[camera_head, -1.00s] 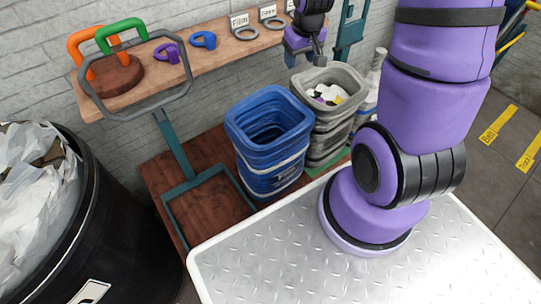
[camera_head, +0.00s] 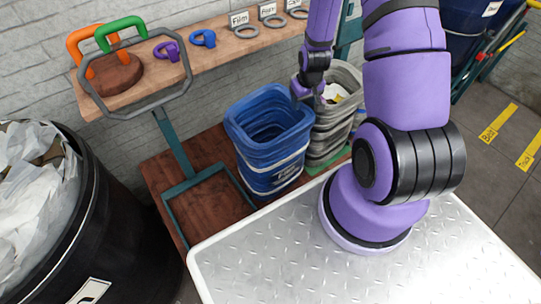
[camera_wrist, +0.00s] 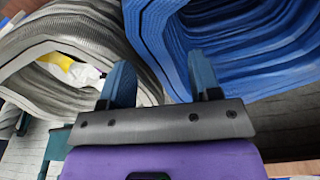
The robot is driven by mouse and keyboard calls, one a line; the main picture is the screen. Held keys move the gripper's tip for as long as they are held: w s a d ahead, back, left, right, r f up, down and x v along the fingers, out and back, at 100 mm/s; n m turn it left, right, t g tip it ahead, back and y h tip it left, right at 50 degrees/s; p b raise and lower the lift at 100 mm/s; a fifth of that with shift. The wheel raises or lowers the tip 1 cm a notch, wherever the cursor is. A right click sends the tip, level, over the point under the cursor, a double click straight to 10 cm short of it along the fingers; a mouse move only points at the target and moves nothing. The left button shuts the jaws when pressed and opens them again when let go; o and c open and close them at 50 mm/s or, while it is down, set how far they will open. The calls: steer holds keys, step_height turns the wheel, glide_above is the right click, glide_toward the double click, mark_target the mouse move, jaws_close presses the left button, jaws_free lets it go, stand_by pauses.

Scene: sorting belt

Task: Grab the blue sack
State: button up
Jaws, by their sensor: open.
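The blue sack (camera_head: 262,172) stands upright with an open mouth on the brown wooden platform, left of the grey sack. In the wrist view the blue sack (camera_wrist: 245,45) fills the upper right, and its near rim runs down between my two fingers. My gripper (camera_head: 305,92) is above the right side of the blue sack, close to the grey sack. In the wrist view my gripper (camera_wrist: 162,80) is open with nothing clamped. I cannot tell whether a finger touches the rim.
The grey sack (camera_head: 326,147) with white and yellow scraps stands directly right of the blue one. A wooden shelf (camera_head: 205,58) with coloured handles and grey rings is behind. A black bin (camera_head: 125,240) of white plastic is at left. A metal plate top (camera_head: 300,265) lies in front.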

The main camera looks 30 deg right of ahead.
mark_target(301, 108)
steer(key=shift+w+a+f, duration=0.1)
steer(key=shift+w+f, duration=0.1)
steer(key=shift+f, duration=0.85)
steer(key=shift+w+f, duration=0.25)
steer(key=shift+f, duration=0.85)
steer(key=shift+w+a+f, duration=0.1)
steer(key=shift+w+f, duration=0.1)
steer(key=shift+f, duration=0.85)
jaws_close()
